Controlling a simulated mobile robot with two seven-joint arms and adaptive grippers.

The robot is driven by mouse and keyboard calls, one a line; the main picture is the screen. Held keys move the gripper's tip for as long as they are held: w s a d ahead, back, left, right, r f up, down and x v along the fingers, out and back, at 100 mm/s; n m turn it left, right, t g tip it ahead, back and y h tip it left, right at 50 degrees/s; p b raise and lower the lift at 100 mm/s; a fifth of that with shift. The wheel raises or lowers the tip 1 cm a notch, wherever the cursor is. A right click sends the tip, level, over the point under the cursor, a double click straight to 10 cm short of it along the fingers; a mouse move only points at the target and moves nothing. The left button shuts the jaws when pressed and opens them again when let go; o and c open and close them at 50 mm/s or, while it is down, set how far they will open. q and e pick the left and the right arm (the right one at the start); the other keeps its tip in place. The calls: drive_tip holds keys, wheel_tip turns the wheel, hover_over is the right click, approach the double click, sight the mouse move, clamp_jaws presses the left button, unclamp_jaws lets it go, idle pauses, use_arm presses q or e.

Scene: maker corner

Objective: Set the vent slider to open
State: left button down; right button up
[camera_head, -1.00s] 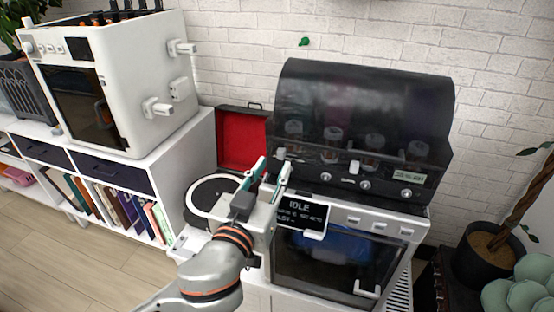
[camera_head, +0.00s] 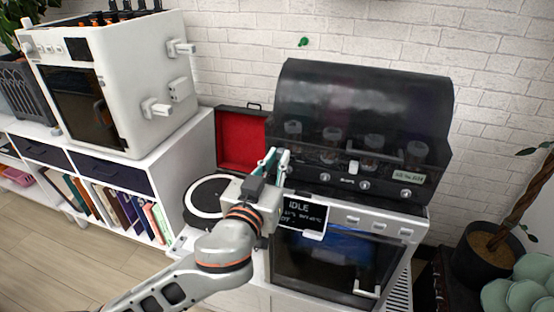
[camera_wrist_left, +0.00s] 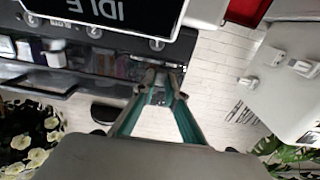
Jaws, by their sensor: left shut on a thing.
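The machine has a smoky dark hood (camera_head: 365,100) over a white front with a dark window. My left gripper (camera_head: 278,158) reaches up to the left end of the hood's lower front strip. Its teal fingers are closed in on a small part there, which I take to be the vent slider; the fingers hide most of it in the head view. In the left wrist view the fingertips (camera_wrist_left: 160,82) meet around this small greyish part (camera_wrist_left: 158,76). I cannot read the slider's position. My right gripper is not in view.
The tilted display (camera_head: 300,214) reading IDLE sits just right of my left wrist. Several white knobs (camera_head: 364,185) line the strip. A round black-and-white disc (camera_head: 206,212) and an open red-lined case (camera_head: 240,140) are to the left. A white printer-like box (camera_head: 150,60) stands further left.

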sight(297, 153)
use_arm(q)
drive_tip(key=shift+s+d+r+p, duration=0.1)
drive_tip(key=shift+s+d+p, duration=0.1)
drive_tip(key=shift+d, duration=0.25)
drive_tip(key=shift+s+d+r+p, duration=0.1)
drive_tip(key=shift+d+p, duration=0.1)
drive_tip(key=shift+d, duration=0.2)
drive_tip(key=shift+s+d+f+p, duration=0.1)
drive_tip(key=shift+s+d+p, duration=0.1)
drive_tip(key=shift+d+p, duration=0.4)
drive_tip(key=shift+d, duration=0.15)
drive_tip(key=c, duration=2.1)
unclamp_jaws()
drive_tip(key=shift+o, duration=0.3)
drive_tip(key=shift+d, duration=0.1)
drive_tip(key=shift+s+f, duration=0.1)
drive_tip(key=shift+s, duration=0.05)
drive_tip(key=shift+s+a, duration=0.2)
drive_tip(key=shift+s, duration=0.15)
drive_tip(key=v, duration=1.1)
